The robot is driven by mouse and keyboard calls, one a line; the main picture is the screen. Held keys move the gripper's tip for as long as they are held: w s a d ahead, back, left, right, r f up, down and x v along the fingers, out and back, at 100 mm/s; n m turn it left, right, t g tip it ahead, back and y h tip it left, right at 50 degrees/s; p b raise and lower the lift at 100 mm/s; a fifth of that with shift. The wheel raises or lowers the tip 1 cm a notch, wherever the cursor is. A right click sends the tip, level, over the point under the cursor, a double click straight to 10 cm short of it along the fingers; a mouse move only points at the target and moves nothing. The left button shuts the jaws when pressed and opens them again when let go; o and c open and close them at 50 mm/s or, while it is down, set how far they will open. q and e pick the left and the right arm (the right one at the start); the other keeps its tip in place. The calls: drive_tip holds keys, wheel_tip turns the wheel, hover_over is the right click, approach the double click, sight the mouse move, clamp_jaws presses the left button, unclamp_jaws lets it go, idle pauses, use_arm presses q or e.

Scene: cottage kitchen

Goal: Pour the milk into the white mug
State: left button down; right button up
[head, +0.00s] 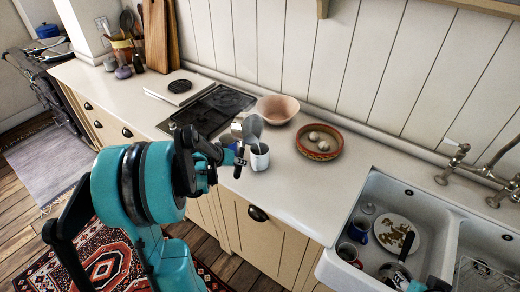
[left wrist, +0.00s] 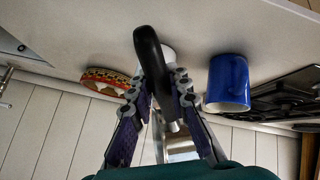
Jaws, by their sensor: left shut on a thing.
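My left gripper (head: 238,158) is over the counter, shut on the black handle (left wrist: 150,62) of a grey metal jug, taken to be the milk. The jug (head: 252,128) is tilted just above and behind a white mug (head: 260,158); I cannot see milk or a stream. The jug's metal body also shows beyond the fingers in the left wrist view (left wrist: 181,150). The white mug stands upright on the counter and is mostly hidden behind the handle in the left wrist view. A small part of what may be my right gripper (head: 438,284) shows at the bottom edge.
A blue mug (left wrist: 228,82) stands close beside the left gripper. A pink bowl (head: 278,109) and a patterned dish (head: 320,142) with pale round things stand behind. A black hob (head: 215,108) lies left. The sink (head: 345,215) at right holds dishes. Counter in front of the dish is clear.

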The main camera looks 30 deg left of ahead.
use_arm(q)
drive_tip(key=shift+a+r+n+h, duration=0.4)
drive_tip(key=shift+r+n+h, duration=0.2)
drive_tip(key=shift+h, duration=0.6)
drive_tip(key=shift+w+r+n+h+b, duration=0.15)
drive_tip(key=shift+n+h+b, duration=0.15)
drive_tip(key=shift+h+b, duration=0.35)
drive_tip(key=shift+d+r+h, duration=0.1)
drive_tip(key=shift+d+h, duration=0.1)
drive_tip(key=shift+h, duration=0.15)
drive_tip(key=shift+a+n+h+b, duration=0.15)
drive_tip(key=shift+n+h+b, duration=0.2)
drive_tip(key=shift+b, duration=0.45)
drive_tip(key=shift+a+r+h, duration=0.15)
drive_tip(key=shift+a+h, duration=0.15)
drive_tip(key=shift+h, duration=0.15)
drive_tip(key=a+r+n+t+h+b, duration=0.1)
drive_tip(key=a+r+n+h+b, duration=0.2)
drive_tip(key=a+r+h, duration=0.1)
drive_tip(key=a+h, duration=0.1)
drive_tip(key=a, duration=0.1)
drive_tip(key=shift+w+a+r+b, duration=0.3)
drive_tip(key=shift+r+b, duration=0.05)
drive_tip(key=shift+n, duration=0.25)
